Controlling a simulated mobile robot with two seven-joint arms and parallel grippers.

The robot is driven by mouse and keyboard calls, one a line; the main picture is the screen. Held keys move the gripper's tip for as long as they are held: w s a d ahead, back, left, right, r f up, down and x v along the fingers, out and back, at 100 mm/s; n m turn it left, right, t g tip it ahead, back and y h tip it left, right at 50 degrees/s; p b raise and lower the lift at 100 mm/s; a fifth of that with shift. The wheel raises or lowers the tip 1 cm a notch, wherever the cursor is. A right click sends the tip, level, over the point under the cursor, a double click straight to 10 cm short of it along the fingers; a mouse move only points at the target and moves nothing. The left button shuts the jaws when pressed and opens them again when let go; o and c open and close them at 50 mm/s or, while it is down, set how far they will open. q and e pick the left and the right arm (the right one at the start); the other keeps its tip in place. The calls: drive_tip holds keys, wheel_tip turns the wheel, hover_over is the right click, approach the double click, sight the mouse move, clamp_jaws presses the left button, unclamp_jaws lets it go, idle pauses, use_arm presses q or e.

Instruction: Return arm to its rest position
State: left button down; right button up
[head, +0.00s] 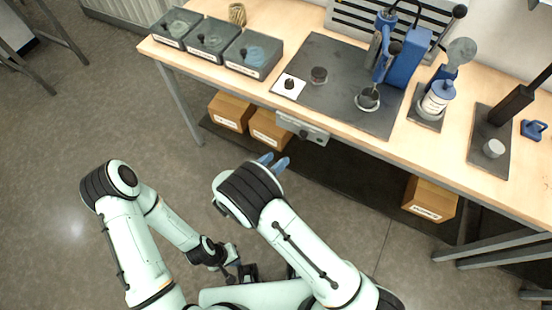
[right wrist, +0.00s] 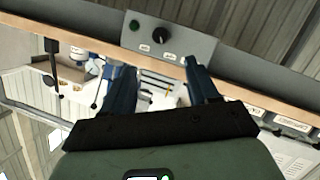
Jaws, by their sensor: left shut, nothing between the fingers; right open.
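My left arm is folded low at the left of the head view, and its dark gripper (head: 247,272) is near the bottom, shut and empty, well away from the bench. My right arm comes up from the bottom right, bent at a black joint. The blue fingers of my right gripper (head: 273,163) show past this joint, in front of the bench's edge; the rest of that gripper is hidden. In the right wrist view the fingers of the right gripper (right wrist: 160,85) are apart with nothing between them.
Cardboard boxes (head: 430,199) stand below. The floor at left is clear.

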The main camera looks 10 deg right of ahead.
idle(0.3)
drive_tip(key=s+d+f+n+g+y, duration=0.1)
drive_tip(key=s+d+f+g+y, duration=0.15)
drive_tip(key=d+f, duration=0.4)
drive_tip(key=s+d+f+g+y, duration=0.1)
drive_tip(key=s+d+f+y, duration=0.2)
drive_tip(key=f, duration=0.6)
drive_tip(key=s+f+g+y, duration=0.1)
drive_tip(key=s+g+y, duration=0.3)
drive_tip(key=s, duration=0.6)
drive_tip(key=s+a+f+m+g+y, duration=0.1)
drive_tip(key=s+g+y, duration=0.3)
drive_tip(key=s, duration=0.7)
drive_tip(key=shift+s+f+y, duration=0.2)
drive_tip(key=shift+f+y, duration=0.1)
drive_tip(key=shift+y, duration=0.15)
